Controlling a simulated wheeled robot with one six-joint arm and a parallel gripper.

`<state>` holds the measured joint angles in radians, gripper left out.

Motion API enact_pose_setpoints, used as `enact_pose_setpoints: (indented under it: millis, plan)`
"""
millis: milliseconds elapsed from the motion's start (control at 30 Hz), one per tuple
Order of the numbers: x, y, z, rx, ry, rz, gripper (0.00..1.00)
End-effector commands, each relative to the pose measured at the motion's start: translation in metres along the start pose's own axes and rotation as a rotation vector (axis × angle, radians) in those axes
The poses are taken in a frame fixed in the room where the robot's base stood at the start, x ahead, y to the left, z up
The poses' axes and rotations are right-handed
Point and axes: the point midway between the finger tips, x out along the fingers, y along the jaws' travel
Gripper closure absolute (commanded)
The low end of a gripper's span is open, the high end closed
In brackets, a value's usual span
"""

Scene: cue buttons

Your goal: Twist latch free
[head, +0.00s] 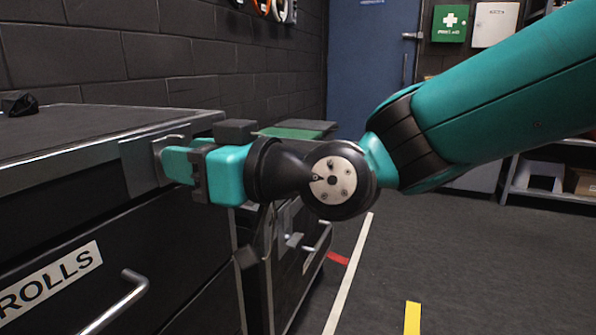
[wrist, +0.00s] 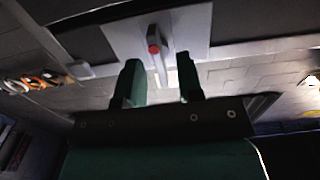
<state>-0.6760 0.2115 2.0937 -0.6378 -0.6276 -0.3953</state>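The latch shows in the wrist view as a slim metal lever with a red round end (wrist: 153,48), mounted on a pale metal plate (wrist: 185,35). In the head view the plate (head: 138,170) is on the front of the dark cabinet at its right end, and the lever is mostly hidden by my gripper (head: 176,162). In the wrist view my gripper (wrist: 160,78) is open, its two green fingers apart. The lever lies in line with the gap between the fingertips, nearer the left finger. I see a gap on both sides, with no clear contact.
The dark cabinet (head: 60,150) fills the left, with a drawer labelled ROLLS (head: 48,280) and a bar handle (head: 118,303). Another dark unit (head: 290,265) stands beyond it, below my gripper. A blue door (head: 370,70) is at the back. The floor (head: 385,265) at right is clear.

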Motion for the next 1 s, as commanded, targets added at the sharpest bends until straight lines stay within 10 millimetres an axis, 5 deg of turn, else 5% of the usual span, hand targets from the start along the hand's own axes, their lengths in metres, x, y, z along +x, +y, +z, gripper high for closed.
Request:
enact_pose_setpoints:
  millis: [500,700,1000]
  plan:
    - [-0.127,0.001,0.002,0.001,0.000,0.008,0.66]
    - [-0.148,0.001,0.001,0.001,0.000,0.004,0.66]
    - [-0.153,0.000,0.000,0.001,0.000,0.000,0.66]
